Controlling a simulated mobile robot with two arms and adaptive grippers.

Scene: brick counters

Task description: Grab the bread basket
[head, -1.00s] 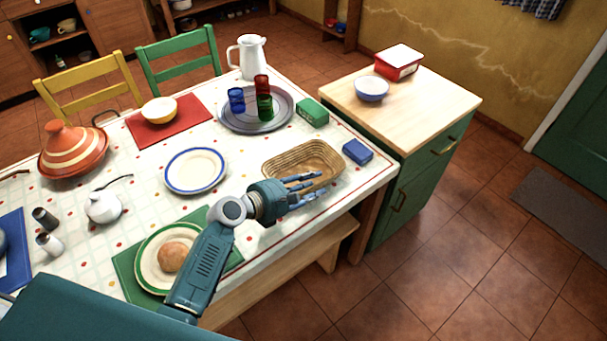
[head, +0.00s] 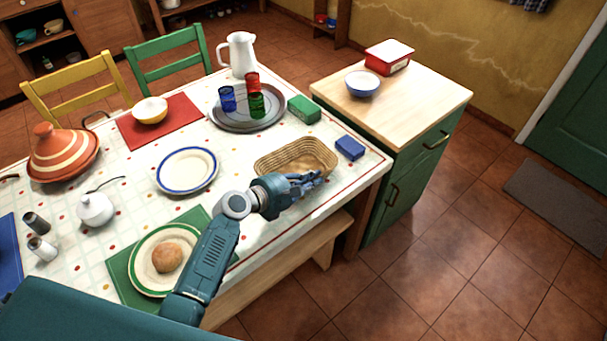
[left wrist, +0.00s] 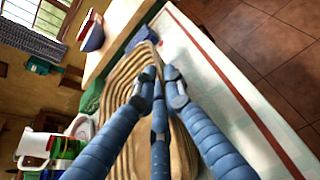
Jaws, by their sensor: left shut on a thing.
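The bread basket (head: 283,162) is an oval woven tan basket on the tablecloth near the table's right end. It looks empty in the head view. My left gripper (head: 308,183) is at the basket's near rim, its fingers shut on that rim. In the left wrist view the gripper (left wrist: 162,88) has its fingers close together at the edge of the basket (left wrist: 118,88). The hand hides part of the basket's near side in the head view. My right gripper is in neither view.
A blue box (head: 349,147) sits right of the basket and a green box (head: 303,108) behind it. A tray (head: 222,122) with colored glasses stands behind. A blue-rimmed plate (head: 187,170) is to the left. A bread roll (head: 167,257) lies on a green-rimmed plate.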

